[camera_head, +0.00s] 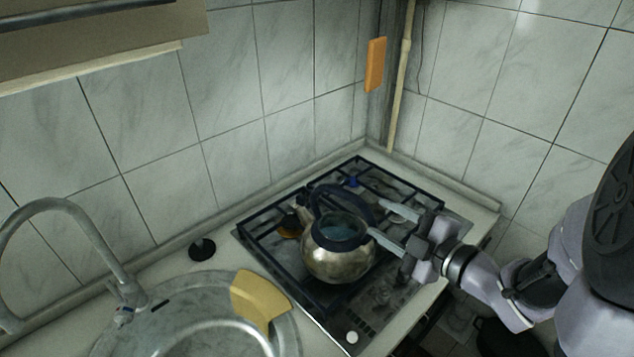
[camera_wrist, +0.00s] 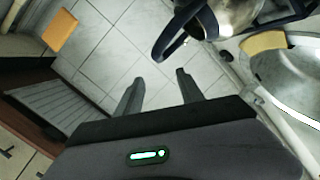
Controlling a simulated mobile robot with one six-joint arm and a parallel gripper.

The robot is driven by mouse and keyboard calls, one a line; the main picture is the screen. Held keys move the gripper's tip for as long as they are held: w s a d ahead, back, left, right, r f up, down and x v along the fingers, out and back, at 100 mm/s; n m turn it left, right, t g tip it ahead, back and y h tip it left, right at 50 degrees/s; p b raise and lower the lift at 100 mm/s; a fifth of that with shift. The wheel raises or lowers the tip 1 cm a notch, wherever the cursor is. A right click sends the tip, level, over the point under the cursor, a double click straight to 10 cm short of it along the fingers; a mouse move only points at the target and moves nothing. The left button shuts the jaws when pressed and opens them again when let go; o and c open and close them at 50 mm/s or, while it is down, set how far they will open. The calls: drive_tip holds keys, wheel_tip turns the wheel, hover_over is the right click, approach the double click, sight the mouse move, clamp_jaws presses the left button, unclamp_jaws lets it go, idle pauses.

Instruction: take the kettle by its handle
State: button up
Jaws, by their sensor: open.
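The kettle (camera_head: 338,262) is shiny metal with a dark blue rim and an arched dark blue handle (camera_head: 330,187). It stands upright on the stove, its handle raised over the open top. My gripper (camera_head: 378,219) is open and empty, to the right of the kettle, with its fingers pointing towards the handle's right side. In the wrist view, the kettle (camera_wrist: 232,14) is cut off by the top edge. Its handle (camera_wrist: 164,40) lies beyond and slightly right of my fingertips (camera_wrist: 160,76), not between them. Whether a finger touches the kettle is hard to tell.
The gas stove (camera_head: 262,262) has raised black grates around the kettle. A sink (camera_head: 150,335) with a tall faucet (camera_head: 95,235) and a yellow board (camera_head: 262,298) on its rim is at left. Tiled walls close off the back. An orange board (camera_head: 375,65) hangs in the corner.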

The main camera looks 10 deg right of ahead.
sight(346, 196)
drive_tip(key=b+x, duration=0.4)
drive_tip(key=x, duration=1.1)
drive_tip(key=shift+w+d+b, duration=0.1)
drive_tip(key=shift+w+b, duration=0.1)
drive_tip(key=shift+b, duration=0.2)
drive_tip(key=shift+s, duration=0.1)
clamp_jaws()
drive_tip(key=shift+r, duration=0.1)
